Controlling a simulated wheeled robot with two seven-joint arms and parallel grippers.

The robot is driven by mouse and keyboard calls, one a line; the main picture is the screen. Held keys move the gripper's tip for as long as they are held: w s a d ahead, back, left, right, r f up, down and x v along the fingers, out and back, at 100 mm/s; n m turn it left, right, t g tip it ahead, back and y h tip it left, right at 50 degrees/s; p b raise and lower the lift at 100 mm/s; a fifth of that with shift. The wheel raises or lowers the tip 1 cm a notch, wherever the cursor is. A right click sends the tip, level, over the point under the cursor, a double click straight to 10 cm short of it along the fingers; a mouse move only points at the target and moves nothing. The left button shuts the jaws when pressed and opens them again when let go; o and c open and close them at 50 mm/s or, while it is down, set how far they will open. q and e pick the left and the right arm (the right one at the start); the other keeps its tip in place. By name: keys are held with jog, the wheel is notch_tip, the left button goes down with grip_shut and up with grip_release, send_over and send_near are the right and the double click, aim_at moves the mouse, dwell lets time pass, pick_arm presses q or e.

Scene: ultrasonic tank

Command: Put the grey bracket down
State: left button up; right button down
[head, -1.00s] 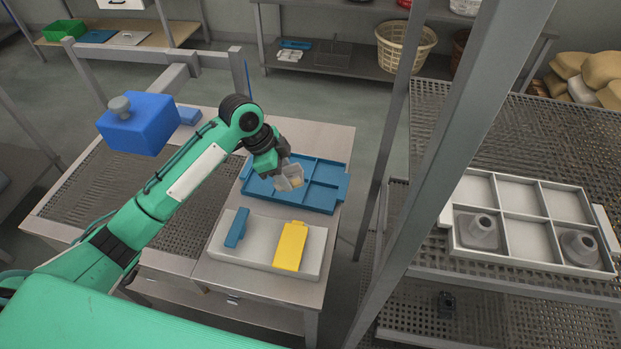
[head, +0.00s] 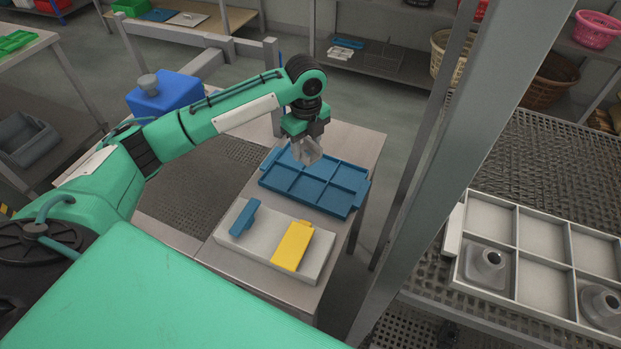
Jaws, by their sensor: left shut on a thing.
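My left gripper (head: 302,138) is shut on the grey bracket (head: 309,153). It holds the bracket at the back edge of the blue divided tray (head: 318,189), over or just above its back compartments. I cannot tell whether the bracket touches the tray. The gripper and wrist hide part of the bracket. The tray's visible compartments look empty. My right gripper is not in view.
A pale block (head: 265,257) in front of the tray carries a blue piece (head: 242,217) and a yellow piece (head: 291,246). A blue box (head: 165,95) stands behind my arm. A grey post (head: 432,165) rises at right, before a white divided tray (head: 516,252) with grey parts.

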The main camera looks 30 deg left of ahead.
pick_arm(q)
jog(key=p, duration=0.2)
send_over(307, 190)
notch_tip(307, 190, down, 9)
jog(key=shift+w+f, duration=0.1)
jog(key=shift+f, duration=0.6)
notch_tip(307, 190, down, 3)
jog(key=shift+f+p, duration=0.2)
jog(key=shift+p, duration=0.1)
jog(key=shift+f, duration=0.25)
jog(key=o, duration=0.8)
jog(key=shift+f, duration=0.1)
jog(key=shift+c, duration=0.2)
